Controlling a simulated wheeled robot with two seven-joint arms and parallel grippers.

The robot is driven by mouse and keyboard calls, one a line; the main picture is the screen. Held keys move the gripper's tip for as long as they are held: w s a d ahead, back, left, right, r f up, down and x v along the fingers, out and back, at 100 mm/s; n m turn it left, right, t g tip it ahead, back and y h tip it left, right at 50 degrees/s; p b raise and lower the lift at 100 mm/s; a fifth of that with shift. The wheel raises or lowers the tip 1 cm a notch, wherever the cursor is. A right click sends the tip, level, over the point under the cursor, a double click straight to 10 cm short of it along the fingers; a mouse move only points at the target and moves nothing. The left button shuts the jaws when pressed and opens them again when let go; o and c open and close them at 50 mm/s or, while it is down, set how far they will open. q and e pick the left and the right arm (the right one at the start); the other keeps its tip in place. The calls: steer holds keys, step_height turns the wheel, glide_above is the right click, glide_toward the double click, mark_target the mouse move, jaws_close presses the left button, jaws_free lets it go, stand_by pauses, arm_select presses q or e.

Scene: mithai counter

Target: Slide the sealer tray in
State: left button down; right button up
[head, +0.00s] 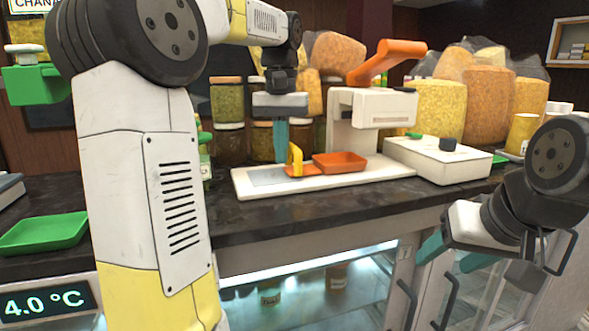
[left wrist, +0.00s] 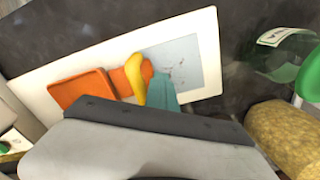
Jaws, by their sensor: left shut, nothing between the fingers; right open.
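The sealer tray (head: 340,162) is a shallow orange tray with an upright yellow handle (head: 294,160) at its left end. It lies on the sealer's white base plate (head: 246,190), partly in front of the white sealer body (head: 343,110). The tray (left wrist: 80,91) and handle (left wrist: 138,80) also show in the left wrist view. My left gripper (head: 281,158) points down with its teal fingers shut and empty, beside the handle on the side away from the tray. I cannot tell if they touch it. My right gripper (head: 452,257) is open and empty, low in front of the counter.
An orange lever (head: 390,58) tops the sealer. A white box (head: 437,160) stands right of it. Jars (head: 227,102) and bags of snacks (head: 488,100) crowd the back. A green tray (head: 45,233) lies at left. The dark counter's front strip is clear.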

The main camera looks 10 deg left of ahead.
arm_select(q)
steer(key=shift+w+d, duration=0.7)
steer(key=shift+d, duration=0.45)
steer(key=shift+w+d, duration=0.7)
steer(key=shift+d, duration=0.4)
steer(key=shift+w+d, duration=0.7)
steer(key=shift+d, duration=0.45)
steer(key=shift+s+a, duration=0.45)
steer(key=shift+a, duration=0.25)
steer(key=shift+s+a, duration=0.4)
steer(key=shift+a, duration=0.25)
step_height(320, 180, up, 9)
